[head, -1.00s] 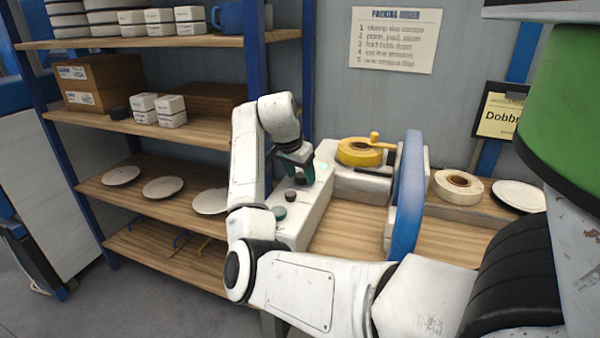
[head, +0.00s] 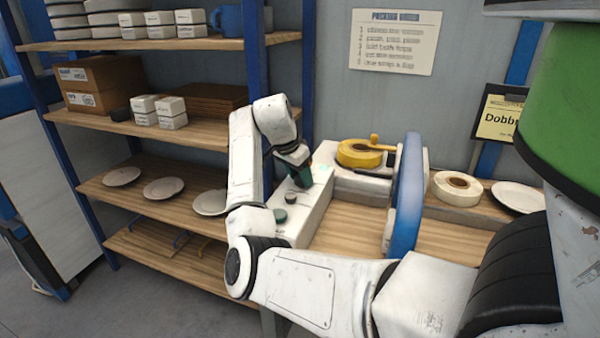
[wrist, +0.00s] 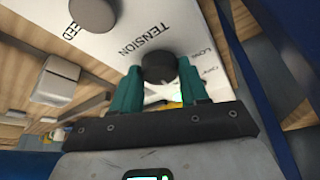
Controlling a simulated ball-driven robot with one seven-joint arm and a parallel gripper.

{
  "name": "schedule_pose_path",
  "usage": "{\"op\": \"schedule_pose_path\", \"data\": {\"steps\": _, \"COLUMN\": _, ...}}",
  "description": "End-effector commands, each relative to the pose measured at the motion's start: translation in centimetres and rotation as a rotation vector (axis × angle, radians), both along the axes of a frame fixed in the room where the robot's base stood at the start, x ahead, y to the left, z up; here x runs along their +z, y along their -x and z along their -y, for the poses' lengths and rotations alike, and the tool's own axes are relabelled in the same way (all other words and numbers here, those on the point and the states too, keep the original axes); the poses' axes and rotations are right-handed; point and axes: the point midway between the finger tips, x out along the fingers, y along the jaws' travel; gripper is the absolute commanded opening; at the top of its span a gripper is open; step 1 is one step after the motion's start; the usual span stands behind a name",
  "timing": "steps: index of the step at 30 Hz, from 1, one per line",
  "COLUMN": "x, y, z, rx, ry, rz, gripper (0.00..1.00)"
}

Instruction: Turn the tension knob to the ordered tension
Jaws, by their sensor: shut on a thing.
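The tension knob (wrist: 158,66) is a dark round knob on the white machine panel, next to the printed word TENSION in the wrist view. My gripper (wrist: 160,76) has its two green fingers on either side of the knob, shut on it. In the head view my gripper (head: 304,182) points down onto the white machine box (head: 312,208), and its fingers hide what they hold. The knob's pointer and set value cannot be read.
A second dark knob (wrist: 91,13) sits by a partly cut-off label. A green knob or button (head: 280,215) is nearer the front of the box. Shelves with plates (head: 163,188) are left.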

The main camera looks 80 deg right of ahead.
Motion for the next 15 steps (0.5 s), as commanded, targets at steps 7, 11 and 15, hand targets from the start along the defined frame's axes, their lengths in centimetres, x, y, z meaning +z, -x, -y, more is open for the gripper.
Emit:
{"op": "schedule_pose_path", "data": {"steps": 7, "x": 0.2, "y": -0.18, "z": 0.14, "rx": -0.219, "ry": -0.001, "rz": -0.001, "gripper": 0.14}}
{"op": "schedule_pose_path", "data": {"steps": 11, "x": 0.13, "y": -0.2, "z": 0.22, "rx": -0.344, "ry": -0.001, "rz": -0.002, "gripper": 0.14}}
{"op": "schedule_pose_path", "data": {"steps": 15, "x": 0.09, "y": -0.29, "z": 0.31, "rx": -0.474, "ry": 0.0, "rz": -0.001, "gripper": 0.14}}
